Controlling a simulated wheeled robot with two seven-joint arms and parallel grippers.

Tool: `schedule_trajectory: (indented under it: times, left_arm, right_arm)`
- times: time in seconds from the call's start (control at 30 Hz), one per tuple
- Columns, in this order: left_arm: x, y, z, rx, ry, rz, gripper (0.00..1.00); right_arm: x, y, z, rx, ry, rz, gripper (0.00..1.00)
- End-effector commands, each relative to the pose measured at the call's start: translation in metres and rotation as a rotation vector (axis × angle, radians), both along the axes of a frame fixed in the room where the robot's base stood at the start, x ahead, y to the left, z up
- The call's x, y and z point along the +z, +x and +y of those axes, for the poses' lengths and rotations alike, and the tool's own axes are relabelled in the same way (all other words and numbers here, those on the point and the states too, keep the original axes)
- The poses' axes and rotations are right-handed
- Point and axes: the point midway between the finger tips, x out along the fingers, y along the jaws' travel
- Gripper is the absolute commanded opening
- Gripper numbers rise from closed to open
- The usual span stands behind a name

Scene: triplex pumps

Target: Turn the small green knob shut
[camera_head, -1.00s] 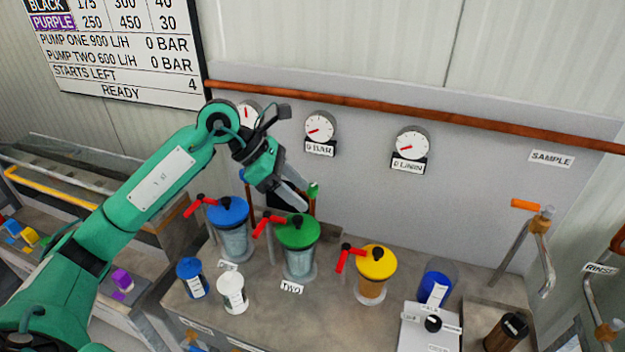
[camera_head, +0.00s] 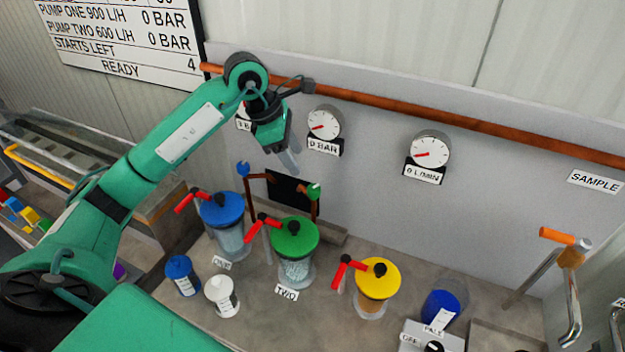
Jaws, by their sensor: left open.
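The small green knob (camera_head: 313,192) sits on a copper pipe behind and just right of the green-lidded pump (camera_head: 293,238). A matching small blue knob (camera_head: 243,169) stands to its left. My left gripper (camera_head: 289,163) is open and empty, pointing down in front of the back panel. It is above and to the left of the green knob and does not touch it. The knob's turn position is too small to read. My right gripper is not in view.
Blue-lidded (camera_head: 221,209) and yellow-lidded (camera_head: 378,277) pumps with red handles flank the green one. Blue (camera_head: 182,275) and white (camera_head: 221,295) bottles stand in front. A copper pipe (camera_head: 400,105) crosses the wall above the gauges. An orange-handled tap (camera_head: 562,242) is at right.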

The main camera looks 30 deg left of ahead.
Motion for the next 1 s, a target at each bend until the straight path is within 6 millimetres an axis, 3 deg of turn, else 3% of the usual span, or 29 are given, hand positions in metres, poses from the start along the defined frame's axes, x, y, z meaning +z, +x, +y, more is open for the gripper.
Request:
schedule_trajectory:
  times: [0.3, 0.5, 0.9, 0.93, 1.0]
  left_arm:
    - [-0.06, 0.013, -0.023, 0.0, -0.003, 0.006, 0.52]
    - [-0.085, 0.019, -0.031, 0.0, -0.002, 0.004, 0.52]
    - [-0.095, 0.021, -0.033, 0.0, 0.0, 0.001, 0.52]
    - [-0.095, 0.021, -0.034, 0.0, 0.0, 0.001, 0.5]
    - [-0.095, 0.021, -0.033, 0.0, 0.0, 0.001, 0.36]
  right_arm:
    - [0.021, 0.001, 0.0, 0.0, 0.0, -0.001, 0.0]
    - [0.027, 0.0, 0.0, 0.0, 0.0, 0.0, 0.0]
    - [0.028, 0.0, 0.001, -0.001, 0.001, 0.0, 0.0]
    - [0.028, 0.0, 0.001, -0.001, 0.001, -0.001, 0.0]
    - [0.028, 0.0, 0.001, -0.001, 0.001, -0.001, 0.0]
